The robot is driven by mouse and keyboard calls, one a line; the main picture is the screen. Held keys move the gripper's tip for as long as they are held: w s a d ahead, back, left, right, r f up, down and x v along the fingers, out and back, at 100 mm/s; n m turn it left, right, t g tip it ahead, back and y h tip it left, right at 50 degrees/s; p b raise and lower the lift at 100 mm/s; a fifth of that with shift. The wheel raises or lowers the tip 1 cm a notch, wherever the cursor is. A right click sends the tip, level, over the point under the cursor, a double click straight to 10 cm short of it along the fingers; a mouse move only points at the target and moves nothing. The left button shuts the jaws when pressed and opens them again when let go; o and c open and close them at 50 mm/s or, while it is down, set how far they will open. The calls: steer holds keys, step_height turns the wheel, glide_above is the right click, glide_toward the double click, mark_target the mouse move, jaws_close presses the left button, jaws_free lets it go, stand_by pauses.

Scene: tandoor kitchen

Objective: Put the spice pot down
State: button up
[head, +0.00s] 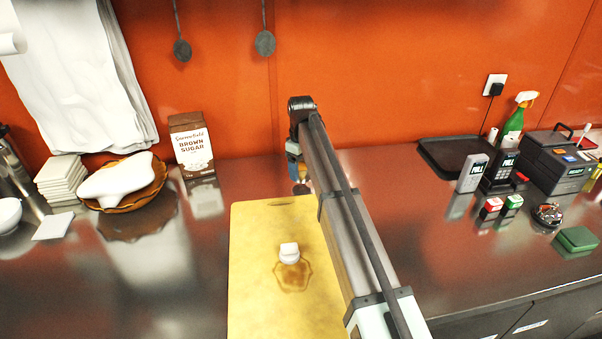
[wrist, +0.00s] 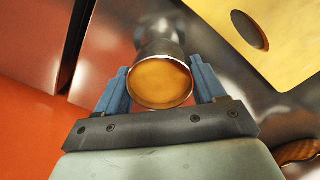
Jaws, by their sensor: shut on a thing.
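The spice pot (wrist: 160,82) is a small round metal-rimmed pot with orange spice inside. In the wrist view it sits between the two blue fingers of my gripper (wrist: 158,68), which is shut on it. In the head view my gripper (head: 294,160) is pointed down behind the far edge of the cutting board, near the orange wall. The pot is mostly hidden there by the arm. The steel counter lies below it, with a blurred reflection in the wrist view. I cannot tell whether the pot touches the counter.
A yellow cutting board (head: 255,290) lies in front, with a small white object (head: 289,252) on a brown stain. A brown sugar box (head: 192,145) stands left, beside a bowl (head: 150,190) with a white item. A dark tray (head: 450,155) is right. Counter between box and board is clear.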

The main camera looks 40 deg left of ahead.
mark_target(301, 165)
steer(key=shift+f, duration=1.15)
steer(key=shift+f, duration=0.15)
steer(key=o, duration=1.1)
steer(key=shift+c, duration=0.2)
step_height(301, 165, up, 12)
steer(key=shift+r, duration=0.2)
